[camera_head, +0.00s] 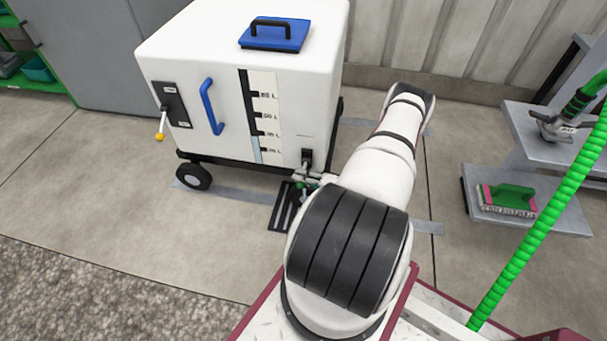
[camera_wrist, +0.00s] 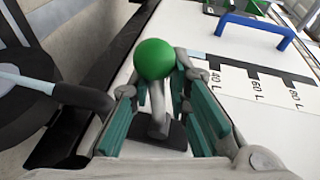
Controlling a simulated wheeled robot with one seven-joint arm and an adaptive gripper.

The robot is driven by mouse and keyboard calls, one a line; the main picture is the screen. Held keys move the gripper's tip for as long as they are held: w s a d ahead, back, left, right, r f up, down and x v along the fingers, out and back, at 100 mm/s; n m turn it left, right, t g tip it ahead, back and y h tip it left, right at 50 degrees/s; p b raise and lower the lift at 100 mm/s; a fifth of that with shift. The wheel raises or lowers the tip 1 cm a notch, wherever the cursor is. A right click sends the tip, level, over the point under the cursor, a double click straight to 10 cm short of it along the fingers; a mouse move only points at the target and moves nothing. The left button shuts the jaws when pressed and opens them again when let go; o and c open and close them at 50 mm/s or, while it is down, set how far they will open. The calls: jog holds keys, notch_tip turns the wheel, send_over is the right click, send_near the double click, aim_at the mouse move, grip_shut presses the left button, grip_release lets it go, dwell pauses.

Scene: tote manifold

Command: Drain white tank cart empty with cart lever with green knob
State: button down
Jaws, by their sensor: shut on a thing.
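The white tank cart (camera_head: 215,45) stands on the floor in the head view, with a level scale (camera_head: 263,105) on its front. The pale blue strip in the scale is low, reaching about the second mark from the bottom. The cart lever (camera_wrist: 157,118) shows in the wrist view, its green knob (camera_wrist: 154,58) at its end. My gripper (camera_wrist: 162,85) is shut on the lever, its teal pads on both sides of the stem just below the knob. In the head view, my arm partly hides the gripper and lever near the cart's lower right corner.
A dark floor drain grate (camera_head: 284,206) lies below the lever. Another lever with a yellow knob (camera_head: 159,136) and a blue handle (camera_head: 211,107) are on the cart's left side. Grey steps (camera_head: 550,150) with a green brush (camera_head: 510,198) and green hose (camera_head: 540,225) stand at right.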

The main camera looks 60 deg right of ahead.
aim_at(304, 166)
jog(key=m, duration=0.1)
jog(key=r+m+g, duration=0.1)
jog(key=r+m+p, duration=0.1)
jog(key=shift+s+d+r+y, duration=0.15)
jog(key=shift+d+r+y, duration=0.1)
jog(key=shift+y, duration=0.15)
jog(key=shift+w+d+r+m+g+y, duration=0.15)
jog(key=shift+d+r+m+g+y, duration=0.2)
jog(key=shift+r+m, duration=0.35)
jog(key=shift+w+d+r+m+g+y, duration=0.15)
jog(key=shift+r+m+g+y, duration=0.25)
jog(key=shift+m, duration=0.4)
jog(key=shift+r, duration=0.1)
jog(key=c, duration=1.6)
grip_release()
jog(key=shift+c, duration=0.2)
jog(key=v, duration=1.2)
